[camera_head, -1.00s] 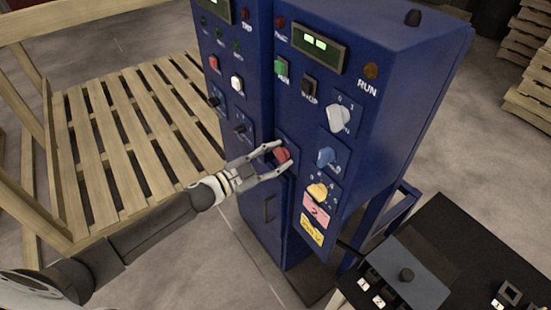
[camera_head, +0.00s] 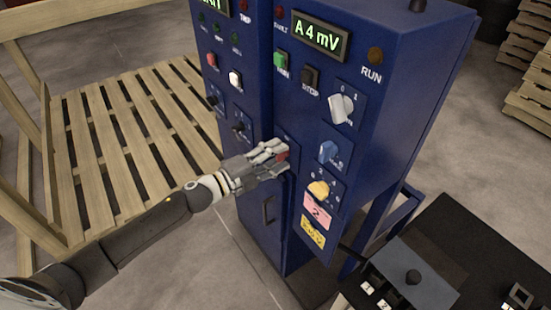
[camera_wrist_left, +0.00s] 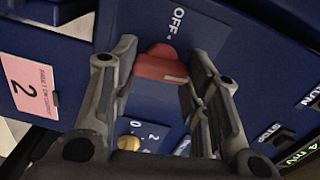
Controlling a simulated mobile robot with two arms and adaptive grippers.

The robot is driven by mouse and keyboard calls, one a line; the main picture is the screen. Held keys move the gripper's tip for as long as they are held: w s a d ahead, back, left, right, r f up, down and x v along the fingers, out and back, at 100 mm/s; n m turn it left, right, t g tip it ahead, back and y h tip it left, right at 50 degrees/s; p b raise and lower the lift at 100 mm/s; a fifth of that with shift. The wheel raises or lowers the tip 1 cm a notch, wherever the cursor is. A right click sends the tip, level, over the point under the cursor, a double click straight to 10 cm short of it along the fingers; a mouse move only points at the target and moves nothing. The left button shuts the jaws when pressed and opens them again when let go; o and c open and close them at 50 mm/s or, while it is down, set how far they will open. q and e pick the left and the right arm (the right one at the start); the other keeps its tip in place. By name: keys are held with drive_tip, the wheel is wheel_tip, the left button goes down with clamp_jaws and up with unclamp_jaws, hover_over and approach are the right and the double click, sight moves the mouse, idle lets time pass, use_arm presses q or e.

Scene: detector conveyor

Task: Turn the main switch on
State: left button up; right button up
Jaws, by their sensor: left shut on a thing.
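The main switch is a red rotary knob (camera_head: 284,156) on the front of the blue cabinet (camera_head: 400,105). My left gripper (camera_head: 279,153) is at the knob, and its fingers largely cover it in the head view. In the left wrist view the red knob (camera_wrist_left: 160,66) sits between the two fingers of my left gripper (camera_wrist_left: 163,77), with the word OFF on the plate beside it. My left gripper is shut on the knob, and its fingers look rolled. My right gripper is out of view.
Grey (camera_head: 342,108), blue (camera_head: 327,152) and yellow (camera_head: 319,188) knobs sit close to the right of the red one. A lit display (camera_head: 321,36) reads "A4 mV". A black table (camera_head: 463,238) stands at lower right. A wooden pallet structure (camera_head: 120,150) stands left.

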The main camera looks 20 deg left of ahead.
use_arm(q)
drive_tip(key=shift+m, duration=0.7)
drive_tip(key=shift+b, duration=0.3)
drive_tip(key=o, duration=1)
drive_tip(key=shift+s, duration=0.1)
drive_tip(key=v, duration=1.2)
